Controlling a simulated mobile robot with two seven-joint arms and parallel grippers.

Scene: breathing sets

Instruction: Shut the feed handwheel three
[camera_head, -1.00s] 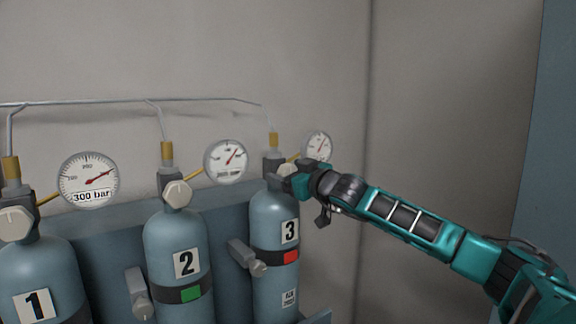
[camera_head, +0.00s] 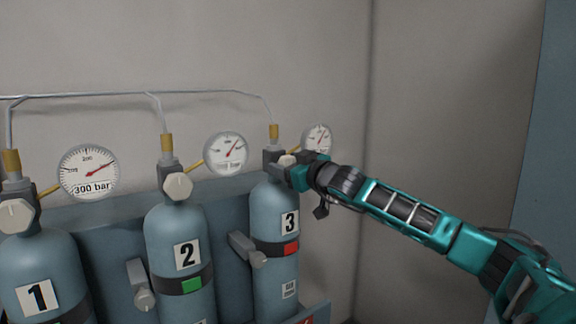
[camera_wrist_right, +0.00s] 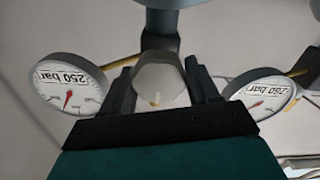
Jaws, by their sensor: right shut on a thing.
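Bottle 3 (camera_head: 276,213) is blue-grey with a red tag (camera_head: 291,249) on its dark band. Its feed handwheel (camera_head: 286,160) is a pale knob at the valve, partly hidden by my right gripper (camera_head: 289,172). In the right wrist view the handwheel (camera_wrist_right: 160,78) is a faceted grey knob with a pale mark at its lower edge. It sits between the two dark fingers of the right gripper (camera_wrist_right: 162,84), which is shut on it. My left gripper is not in view.
Bottle 2 (camera_head: 176,237) and bottle 1 (camera_head: 40,265) stand to the left with their own handwheels. Gauge three (camera_head: 317,139) is close behind the gripper. A thin pipe (camera_head: 90,96) runs above. Clear wall lies to the right.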

